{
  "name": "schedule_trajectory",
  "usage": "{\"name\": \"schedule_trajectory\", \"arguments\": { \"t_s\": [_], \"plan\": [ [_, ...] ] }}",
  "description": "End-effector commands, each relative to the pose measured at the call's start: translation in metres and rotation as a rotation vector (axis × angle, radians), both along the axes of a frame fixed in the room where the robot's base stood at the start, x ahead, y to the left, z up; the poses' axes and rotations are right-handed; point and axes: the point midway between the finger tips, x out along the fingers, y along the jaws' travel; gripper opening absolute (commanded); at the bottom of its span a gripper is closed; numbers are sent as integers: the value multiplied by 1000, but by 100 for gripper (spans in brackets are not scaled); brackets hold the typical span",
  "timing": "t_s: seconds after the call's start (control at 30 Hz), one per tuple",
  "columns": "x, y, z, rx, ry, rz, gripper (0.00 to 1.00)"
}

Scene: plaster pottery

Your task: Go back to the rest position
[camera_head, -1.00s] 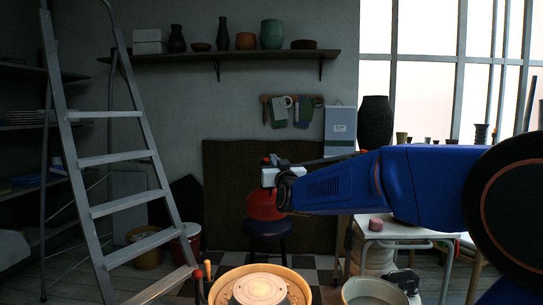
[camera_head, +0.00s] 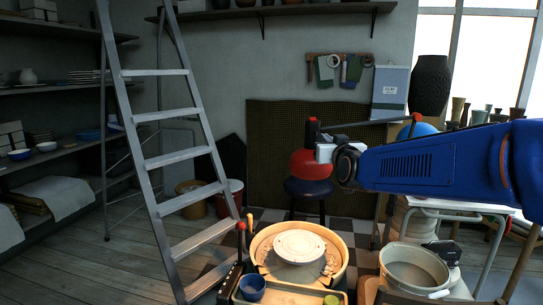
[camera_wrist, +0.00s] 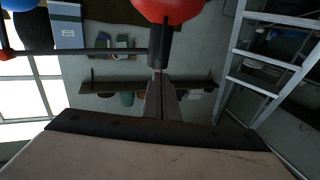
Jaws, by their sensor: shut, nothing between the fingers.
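My blue arm reaches in from the right in the head view, and my gripper (camera_head: 325,151) is at its left end, in the air in front of the back wall. In the wrist view my gripper (camera_wrist: 160,82) shows as two dark fingers pressed together with nothing between them. The finger tips are hard to make out in the head view. No object is held.
A red rounded thing (camera_head: 308,165) appears beside my gripper, above a dark stool (camera_head: 309,189); its distance is unclear. A stepladder (camera_head: 180,163) stands at left. A pottery wheel (camera_head: 300,246) and a grey basin (camera_head: 413,268) are below. A dark vase (camera_head: 430,86) is at right.

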Motion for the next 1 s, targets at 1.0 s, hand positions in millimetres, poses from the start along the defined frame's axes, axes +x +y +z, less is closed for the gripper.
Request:
{"name": "schedule_trajectory", "arguments": {
  "t_s": [1.0],
  "plan": [
    [-411, -56, -268, -21, 1177, -24, 0]
  ]
}}
